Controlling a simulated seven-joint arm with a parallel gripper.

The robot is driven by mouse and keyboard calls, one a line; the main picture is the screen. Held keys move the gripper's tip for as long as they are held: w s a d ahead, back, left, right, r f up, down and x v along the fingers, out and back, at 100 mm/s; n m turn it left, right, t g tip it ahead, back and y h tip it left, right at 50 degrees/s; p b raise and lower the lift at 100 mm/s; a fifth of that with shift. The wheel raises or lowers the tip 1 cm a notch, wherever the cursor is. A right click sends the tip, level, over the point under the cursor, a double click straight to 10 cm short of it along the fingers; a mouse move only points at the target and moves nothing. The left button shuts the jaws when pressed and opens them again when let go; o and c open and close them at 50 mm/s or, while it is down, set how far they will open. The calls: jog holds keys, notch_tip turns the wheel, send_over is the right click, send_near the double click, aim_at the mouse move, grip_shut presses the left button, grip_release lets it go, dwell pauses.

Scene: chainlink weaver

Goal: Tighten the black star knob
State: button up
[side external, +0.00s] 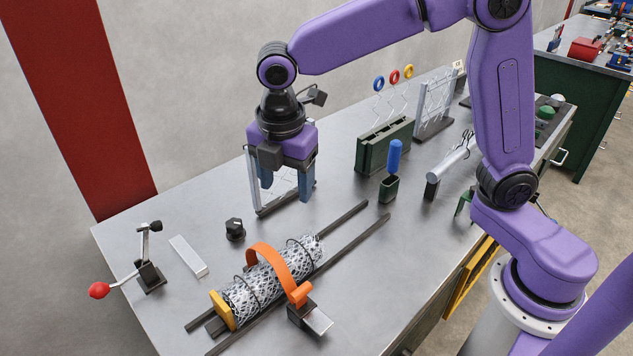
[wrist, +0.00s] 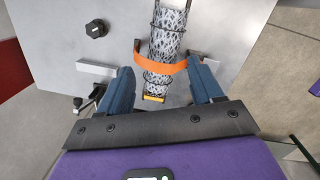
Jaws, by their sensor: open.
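The black star knob (side external: 235,229) stands on the grey bench, left of the mesh roll. In the wrist view the star knob (wrist: 97,28) is at the upper left, beyond and left of the fingertips. My gripper (side external: 287,190) hangs above the bench, behind and right of the knob, with its blue fingers apart and nothing between them. In the wrist view my gripper (wrist: 161,78) is also open and apart from the knob. The knob's shaft is hidden.
A mesh roll (side external: 262,288) lies between dark rails under an orange strap (side external: 267,254). A red-handled lever (side external: 150,275) and pale bar (side external: 188,256) are left of the knob. A green rack (side external: 384,147) and blue-handled tool (side external: 394,158) stand to the right.

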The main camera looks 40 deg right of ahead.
jog(key=shift+m+g+y, duration=0.3)
jog(key=shift+m+y, duration=0.1)
jog(key=shift+m, duration=0.2)
jog(key=shift+s+d+r, duration=0.1)
jog(key=shift+s+d, duration=0.35)
jog(key=shift+s, duration=0.3)
jog(key=shift+s+d+r, duration=0.1)
jog(key=shift+s+d, duration=0.3)
jog(key=shift+s, duration=0.4)
jog(key=shift+s+d, duration=0.45)
jog(key=shift+s, duration=0.3)
jog(key=s+d+f+m, duration=0.2)
jog(key=s+d+m, duration=0.2)
jog(key=s, duration=0.5)
jog(key=s+d+f+m, duration=0.2)
jog(key=s+d+m, duration=0.2)
jog(key=s+d, duration=0.5)
jog(key=shift+y, duration=0.3)
